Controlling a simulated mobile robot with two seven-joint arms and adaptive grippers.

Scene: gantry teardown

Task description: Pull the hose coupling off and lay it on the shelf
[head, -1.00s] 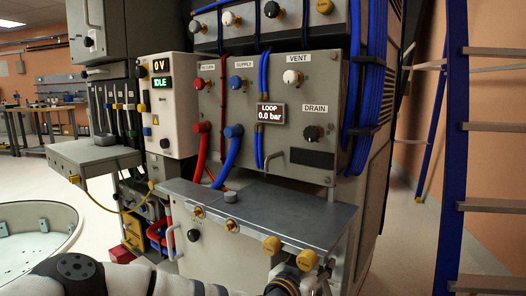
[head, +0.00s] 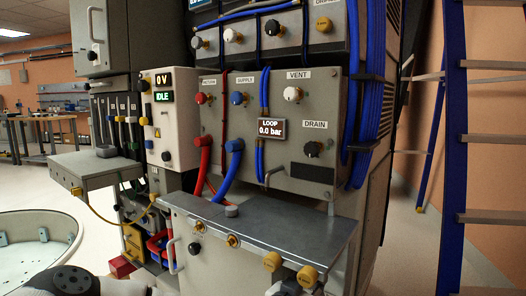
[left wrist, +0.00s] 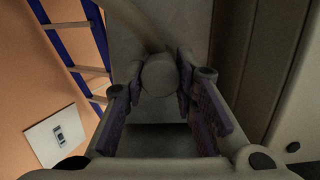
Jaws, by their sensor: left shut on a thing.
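A red hose (head: 202,158) and a blue hose (head: 232,163) run from round fittings on the grey panel, a red coupling (head: 203,141) and a blue coupling (head: 235,145). Both sit against the panel. A grey metal shelf (head: 290,232) juts out below them. My left gripper shows in part at the bottom edge (head: 289,288), by the shelf's front. In the left wrist view my left gripper (left wrist: 161,72) is shut on a rounded grey piece (left wrist: 157,78); I cannot tell what it belongs to. My right gripper is not in view.
A display (head: 270,130) reads 0.0 bar. A blue ladder (head: 455,150) stands at the right.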

